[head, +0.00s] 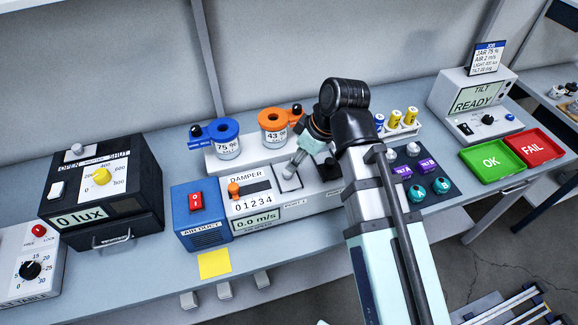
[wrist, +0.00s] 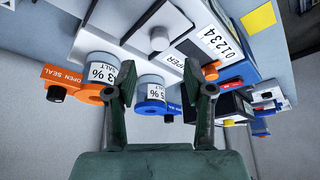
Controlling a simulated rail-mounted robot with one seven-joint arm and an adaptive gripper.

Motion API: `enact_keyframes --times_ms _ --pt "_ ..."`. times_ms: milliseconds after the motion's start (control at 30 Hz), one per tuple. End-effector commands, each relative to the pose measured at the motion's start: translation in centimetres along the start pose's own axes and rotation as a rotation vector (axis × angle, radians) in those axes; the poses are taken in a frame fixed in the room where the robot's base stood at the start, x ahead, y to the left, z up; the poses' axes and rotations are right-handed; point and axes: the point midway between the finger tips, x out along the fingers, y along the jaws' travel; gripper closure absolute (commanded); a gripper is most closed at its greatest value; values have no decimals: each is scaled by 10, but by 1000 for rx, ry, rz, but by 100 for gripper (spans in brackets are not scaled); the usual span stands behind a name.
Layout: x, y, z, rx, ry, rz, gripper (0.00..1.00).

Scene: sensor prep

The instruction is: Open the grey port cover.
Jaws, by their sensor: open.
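A light grey square port cover (head: 289,184) with a small knob sits on top of the white air-duct unit, above a PORT 1 label. In the wrist view the cover (wrist: 176,46) and its grey knob (wrist: 160,38) show near the top. My gripper (head: 294,163) comes down over the unit, beside the cover's knob. In the wrist view its fingers (wrist: 160,88) stand apart with nothing held between them. A second port area to the right is partly hidden by my arm. Contact with the knob cannot be told.
Blue (head: 222,135) and orange (head: 273,122) jars stand behind the unit. The orange damper slider (head: 234,188) and red switch (head: 196,201) are to the left. Purple and teal knobbed items stand right of my arm. A yellow note (head: 214,264) lies in front on the bench.

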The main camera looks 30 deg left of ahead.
Motion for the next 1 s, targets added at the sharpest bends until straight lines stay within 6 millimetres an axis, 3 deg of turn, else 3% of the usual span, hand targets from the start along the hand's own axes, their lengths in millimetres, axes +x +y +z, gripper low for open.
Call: enact_keyframes --times_ms 300,500,967,1000 --pt "43 -1 0 0 -2 -2 47" --pt "62 0 0 -1 0 0 47" --pt "71 0 0 -1 1 1 47" --pt "71 0 0 0 1 1 51"
